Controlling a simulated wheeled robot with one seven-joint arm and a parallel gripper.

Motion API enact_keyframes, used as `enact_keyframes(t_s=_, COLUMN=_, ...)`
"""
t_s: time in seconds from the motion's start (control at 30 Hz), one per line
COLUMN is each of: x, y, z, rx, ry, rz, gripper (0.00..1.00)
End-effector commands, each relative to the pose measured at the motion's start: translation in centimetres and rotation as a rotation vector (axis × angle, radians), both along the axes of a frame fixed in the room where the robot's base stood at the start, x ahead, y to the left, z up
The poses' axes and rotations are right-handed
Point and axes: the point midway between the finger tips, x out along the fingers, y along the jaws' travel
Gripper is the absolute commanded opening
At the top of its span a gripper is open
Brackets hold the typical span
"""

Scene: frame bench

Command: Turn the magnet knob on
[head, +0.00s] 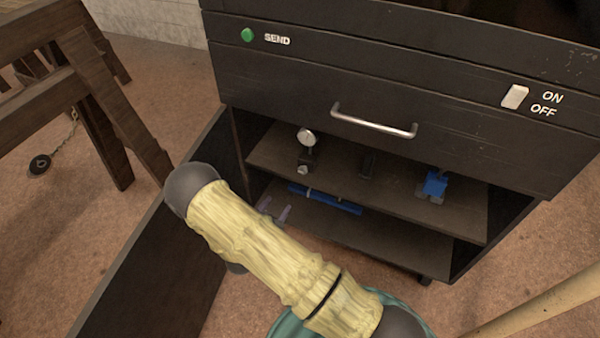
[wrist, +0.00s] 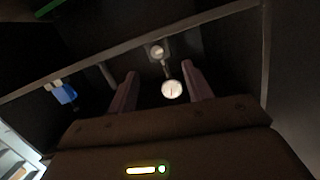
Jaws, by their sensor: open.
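A dial gauge (head: 307,137) with a white round face stands on a dark block-shaped base on the cabinet's upper shelf. A small pale knob (head: 303,170) shows low on the base front. In the wrist view the dial face (wrist: 172,90) lies between my fingers, and the round knob (wrist: 157,51) is just beyond the fingertips. My gripper (head: 274,209) is open and empty, in front of the cabinet opening and below the knob in the head view. Its two purple fingers also show in the wrist view (wrist: 159,70). The knob's setting is too small to read.
The open cabinet door (head: 150,270) stands left of my arm. A drawer handle (head: 373,121) juts out above the opening. A blue item (head: 434,184) sits right on the upper shelf (head: 400,212); a blue cylinder (head: 325,200) lies below. A wooden chair (head: 110,110) stands left.

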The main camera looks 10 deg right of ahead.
Motion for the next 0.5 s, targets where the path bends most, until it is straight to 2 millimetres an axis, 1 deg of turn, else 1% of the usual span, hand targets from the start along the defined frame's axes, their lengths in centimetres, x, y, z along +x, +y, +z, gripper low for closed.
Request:
enact_keyframes(t_s=0.03, x=-0.9, y=0.2, z=-0.3, rx=-0.045, ry=-0.037, rz=0.000, gripper=0.50)
enact_keyframes(t_s=0.1, x=-1.7, y=0.2, z=-0.4, rx=-0.093, ry=-0.085, rz=-0.005, gripper=0.50)
enact_keyframes(t_s=0.2, x=-2.4, y=0.2, z=-0.4, rx=-0.129, ry=-0.125, rz=-0.008, gripper=0.50)
enact_keyframes(t_s=0.5, x=-2.5, y=0.1, z=-0.4, rx=-0.138, ry=-0.135, rz=-0.010, gripper=0.50)
